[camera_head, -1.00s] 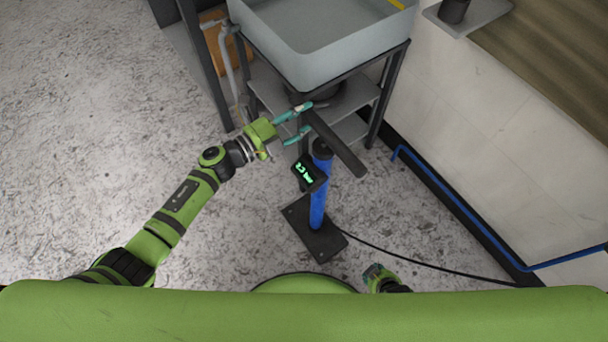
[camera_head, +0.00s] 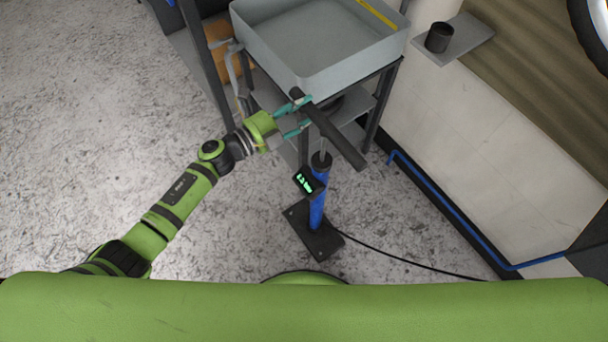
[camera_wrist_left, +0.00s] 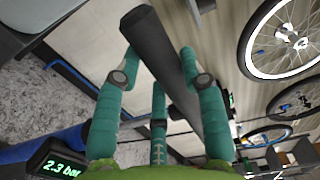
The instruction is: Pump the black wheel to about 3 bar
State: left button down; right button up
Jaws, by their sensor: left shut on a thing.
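A floor pump stands upright on the floor, with a blue barrel (camera_head: 317,212), a black foot plate (camera_head: 298,228) and a long black handle (camera_head: 340,140). A thin rod shows between handle and barrel. My left gripper (camera_head: 307,112) is shut on the left part of the handle; its teal fingers are around the handle in the left wrist view (camera_wrist_left: 160,62). The pump's display (camera_wrist_left: 62,166) reads 2.3 bar in green. A wheel with a black tyre (camera_head: 583,30) shows partly at the top right. I cannot tell which wheel the hose reaches. My right gripper is out of view.
A grey tray table (camera_head: 335,75) stands right behind the handle. A black hose (camera_head: 410,264) runs right from the pump. A wall with a blue pipe (camera_head: 450,215) borders the right. Several wheels (camera_wrist_left: 290,105) show in the left wrist view. Floor at left is clear.

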pick_arm(q)
notch_tip(320, 180, up, 16)
jog(key=p, duration=1.3)
jog(key=shift+r, duration=0.2)
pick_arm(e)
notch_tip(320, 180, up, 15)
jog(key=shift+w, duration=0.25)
pick_arm(q)
jog(key=shift+f, duration=0.1)
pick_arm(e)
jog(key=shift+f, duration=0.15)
